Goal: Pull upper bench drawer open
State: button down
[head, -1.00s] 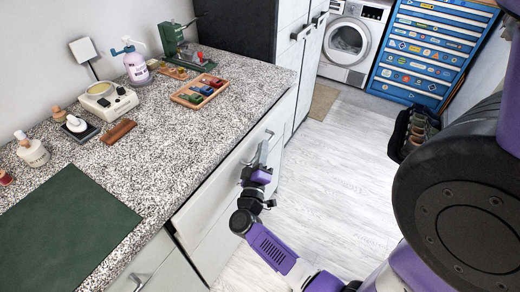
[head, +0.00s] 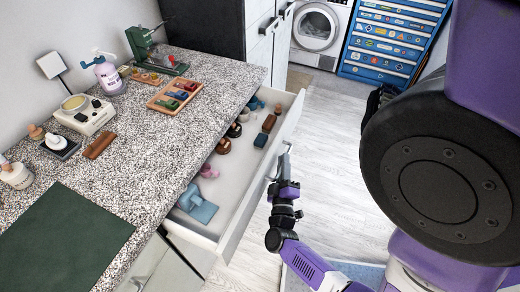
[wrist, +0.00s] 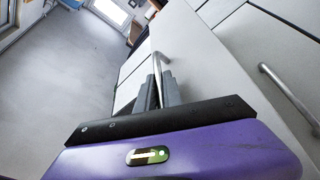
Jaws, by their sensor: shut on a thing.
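The upper bench drawer (head: 262,190) stands out from under the speckled countertop, its inside showing. In it lie a blue piece (head: 197,205), a pink piece (head: 208,171) and several brown and dark stamp-like pieces. My gripper (head: 285,172) is at the outer side of the drawer front, shut on the drawer's bar handle (wrist: 160,58). In the wrist view both fingers of my gripper (wrist: 158,88) close around the handle near one end. The drawer's near inner corner is partly under the countertop.
The countertop (head: 150,150) carries a green mat (head: 62,240), a wooden tray (head: 174,95), a scale (head: 83,115) and bottles. A second bar handle (wrist: 288,92) shows on a front in the wrist view. Pale floor (head: 335,150) lies clear beside the drawer.

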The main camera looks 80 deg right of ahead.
jog(key=s+a+p, duration=0.1)
jog(key=s+a, duration=0.1)
jog(key=s, duration=0.7)
jog(key=shift+r, duration=0.2)
jog(key=c, duration=1.8)
grip_release()
jog(key=shift+o, duration=0.2)
jog(key=shift+f, duration=0.1)
